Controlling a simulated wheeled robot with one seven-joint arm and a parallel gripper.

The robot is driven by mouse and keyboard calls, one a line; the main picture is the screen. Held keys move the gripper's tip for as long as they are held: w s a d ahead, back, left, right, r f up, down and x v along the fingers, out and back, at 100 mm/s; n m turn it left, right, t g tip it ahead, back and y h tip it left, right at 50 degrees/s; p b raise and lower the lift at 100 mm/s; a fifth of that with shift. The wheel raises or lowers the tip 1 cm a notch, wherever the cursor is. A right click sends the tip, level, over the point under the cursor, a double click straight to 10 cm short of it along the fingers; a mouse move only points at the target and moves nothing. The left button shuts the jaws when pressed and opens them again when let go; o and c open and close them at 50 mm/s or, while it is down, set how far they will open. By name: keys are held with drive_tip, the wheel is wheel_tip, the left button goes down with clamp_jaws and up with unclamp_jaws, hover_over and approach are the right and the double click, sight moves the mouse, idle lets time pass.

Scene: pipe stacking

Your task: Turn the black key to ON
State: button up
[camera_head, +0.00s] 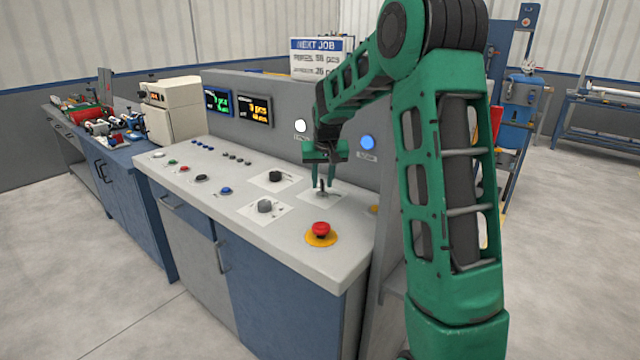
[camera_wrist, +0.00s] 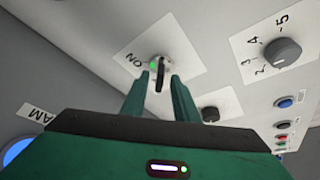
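The black key (camera_wrist: 159,77) stands in a round metal switch on a white plate (camera_wrist: 180,58) of the console top. The plate has an "ON" label, upside down in the wrist view, with a small green dot between it and the key. The key's grip points up and down in that view, not toward the label. My gripper (camera_wrist: 158,84) is open, with one green finger on each side of the key and gaps showing. In the head view my gripper (camera_head: 324,180) is low over the key (camera_head: 322,187), pointing down. Contact cannot be told.
A red emergency button (camera_head: 320,229) on a yellow base is near the front edge. A numbered black dial (camera_wrist: 283,52) and another dark knob (camera_wrist: 210,113) are near the key. The upright panel carries a lit white lamp (camera_head: 301,126) and a blue lamp (camera_head: 367,142).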

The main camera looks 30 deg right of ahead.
drive_tip(key=shift+w+f, duration=0.1)
drive_tip(key=shift+f, duration=0.2)
clamp_jaws()
